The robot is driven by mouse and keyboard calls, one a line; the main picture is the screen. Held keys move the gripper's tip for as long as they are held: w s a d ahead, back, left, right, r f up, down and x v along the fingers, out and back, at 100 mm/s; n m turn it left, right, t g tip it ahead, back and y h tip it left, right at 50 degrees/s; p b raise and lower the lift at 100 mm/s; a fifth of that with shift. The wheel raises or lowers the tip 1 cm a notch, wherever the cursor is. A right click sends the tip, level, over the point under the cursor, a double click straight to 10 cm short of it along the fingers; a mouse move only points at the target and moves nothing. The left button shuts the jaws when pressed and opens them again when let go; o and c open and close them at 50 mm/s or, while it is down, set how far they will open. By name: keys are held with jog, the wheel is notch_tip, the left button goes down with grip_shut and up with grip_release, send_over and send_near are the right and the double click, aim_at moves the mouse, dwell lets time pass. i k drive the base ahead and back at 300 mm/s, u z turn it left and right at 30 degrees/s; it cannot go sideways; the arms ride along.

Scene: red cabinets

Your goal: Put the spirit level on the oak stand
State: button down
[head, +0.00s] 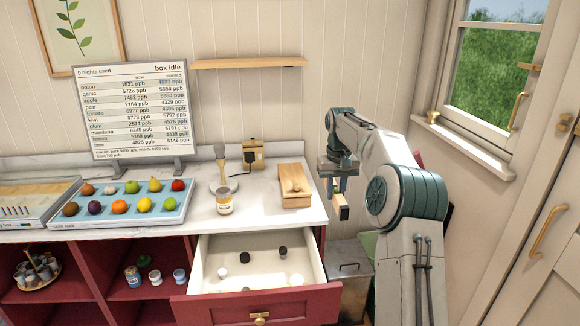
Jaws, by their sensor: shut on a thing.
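My gripper (340,187) hangs from my arm at the right, past the right end of the counter. It is shut on a small yellowish bar with a dark part, which looks like the spirit level (344,213). The bar is held in the air, clear of the counter, and is small in this view. A low light-wood block, perhaps the oak stand (296,201), sits on the counter's right end, to the left of my gripper. A small brown knob or object shows on its top; I cannot tell which.
An open drawer (310,303) with several small black and white items juts out below the counter. A bin (349,272) stands below my gripper. A wall shelf (249,63) is empty.

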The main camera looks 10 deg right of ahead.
aim_at(292, 173)
jog(key=i, duration=1)
